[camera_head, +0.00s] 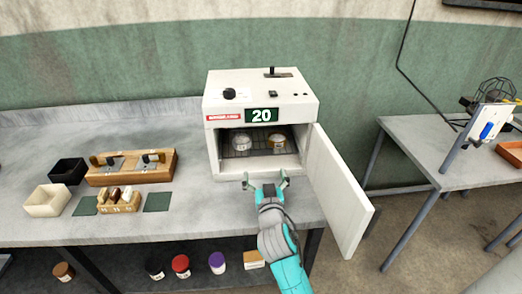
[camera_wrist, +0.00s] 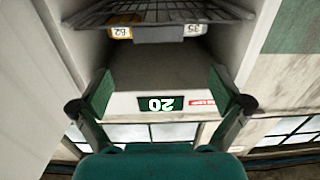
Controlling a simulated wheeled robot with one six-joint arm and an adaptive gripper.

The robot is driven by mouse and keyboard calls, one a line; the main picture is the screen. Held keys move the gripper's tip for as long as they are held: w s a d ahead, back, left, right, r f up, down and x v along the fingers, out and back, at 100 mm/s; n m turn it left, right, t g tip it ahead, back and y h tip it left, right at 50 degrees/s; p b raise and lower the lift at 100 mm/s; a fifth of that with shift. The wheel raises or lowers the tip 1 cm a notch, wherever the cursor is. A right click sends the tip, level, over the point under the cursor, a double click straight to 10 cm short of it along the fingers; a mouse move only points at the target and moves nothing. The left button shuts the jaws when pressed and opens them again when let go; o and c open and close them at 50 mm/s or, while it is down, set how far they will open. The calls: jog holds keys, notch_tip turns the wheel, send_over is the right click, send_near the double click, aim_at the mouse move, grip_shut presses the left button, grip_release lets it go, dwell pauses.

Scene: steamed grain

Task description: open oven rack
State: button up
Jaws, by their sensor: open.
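The white oven (camera_head: 300,88) stands on the grey bench with a green "20" display. Its door (camera_head: 342,190) is swung open to the right. Inside, the dark wire oven rack (camera_head: 260,149) carries two small jars, one white (camera_head: 241,143) and one with an orange-brown side (camera_head: 277,142). In the wrist view, which appears upside down, the rack (camera_wrist: 165,14) crosses the top with the jars' numbered labels on it. My gripper (camera_head: 266,181) is open and empty just in front of the oven opening. Its spread fingers (camera_wrist: 160,95) are apart from the rack.
A wooden rack with tools (camera_head: 132,167), a smaller wooden block with vials (camera_head: 118,202), a black tray (camera_head: 68,171) and a cream tray (camera_head: 47,200) are left on the bench. Jars stand on the lower shelf. A second table (camera_head: 430,150) is at the right, across a gap.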

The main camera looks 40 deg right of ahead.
aim_at(261, 150)
jog(key=x, duration=1.1)
jog(key=shift+d+r, duration=0.25)
jog(key=shift+r, duration=0.1)
jog(key=c, duration=1.5)
jog(key=shift+s+a+f, duration=0.1)
jog(key=shift+s+a, duration=0.25)
jog(key=shift+s, duration=0.15)
jog(key=shift+c, duration=0.2)
jog(key=v, duration=1.6)
jog(key=shift+w+a, duration=0.1)
jog(key=o, duration=1.5)
